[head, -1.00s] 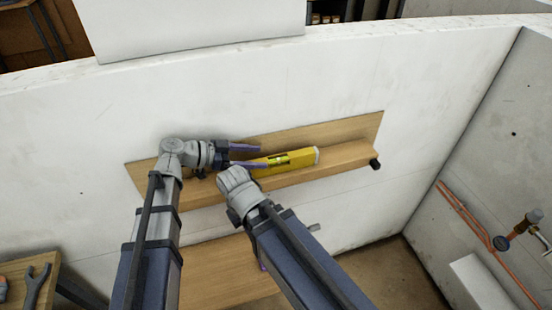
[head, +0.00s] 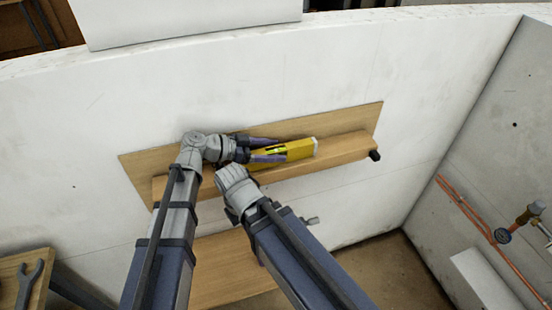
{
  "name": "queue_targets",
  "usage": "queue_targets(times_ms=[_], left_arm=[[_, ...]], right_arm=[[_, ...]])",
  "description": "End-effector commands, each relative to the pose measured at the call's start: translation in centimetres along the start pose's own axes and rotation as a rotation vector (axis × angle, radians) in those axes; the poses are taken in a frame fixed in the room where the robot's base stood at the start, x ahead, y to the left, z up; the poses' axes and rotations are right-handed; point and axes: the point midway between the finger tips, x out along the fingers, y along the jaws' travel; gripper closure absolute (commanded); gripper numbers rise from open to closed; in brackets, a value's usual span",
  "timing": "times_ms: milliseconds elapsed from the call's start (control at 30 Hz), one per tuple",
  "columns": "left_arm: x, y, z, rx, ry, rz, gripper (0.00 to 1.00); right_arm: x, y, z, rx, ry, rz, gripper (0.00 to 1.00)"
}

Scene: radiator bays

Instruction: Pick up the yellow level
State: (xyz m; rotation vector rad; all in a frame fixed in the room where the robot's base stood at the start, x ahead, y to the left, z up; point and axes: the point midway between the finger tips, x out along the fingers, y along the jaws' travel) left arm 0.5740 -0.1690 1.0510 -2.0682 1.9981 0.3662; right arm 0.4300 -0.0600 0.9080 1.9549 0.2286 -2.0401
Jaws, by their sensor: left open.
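The yellow level (head: 299,149) lies on the wooden shelf (head: 346,149) on the white wall, with its pale end cap to the right. My left gripper (head: 268,149) is open at the left part of the level, its purple fingers reaching along it. One finger overlaps the level in the picture. I cannot tell whether the fingers touch it. The left end of the level is hidden by the gripper and my arms. My right arm comes up in front of the shelf, and its gripper fingers are hidden behind the arm.
A black knob (head: 375,156) sits at the right end of the shelf. A bench with a wrench (head: 28,284) stands at lower left. The shelf right of the level is clear.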

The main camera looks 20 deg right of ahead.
Motion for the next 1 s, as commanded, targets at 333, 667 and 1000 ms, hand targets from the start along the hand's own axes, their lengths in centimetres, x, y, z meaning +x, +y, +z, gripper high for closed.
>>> queue_targets(times_ms=[333,667,1000], left_arm=[[1.12,-0.01,-0.05,0.000,0.000,0.000,0.32],[1.11,-0.01,-0.04,0.000,0.000,0.000,0.69],[1.10,-0.01,-0.05,0.000,0.000,0.000,1.00]], right_arm=[[0.34,-0.03,-0.02,0.000,0.000,0.000,1.00],[0.34,-0.03,-0.02,0.000,0.000,0.000,1.00],[0.34,-0.03,-0.02,0.000,0.000,0.000,1.00]])
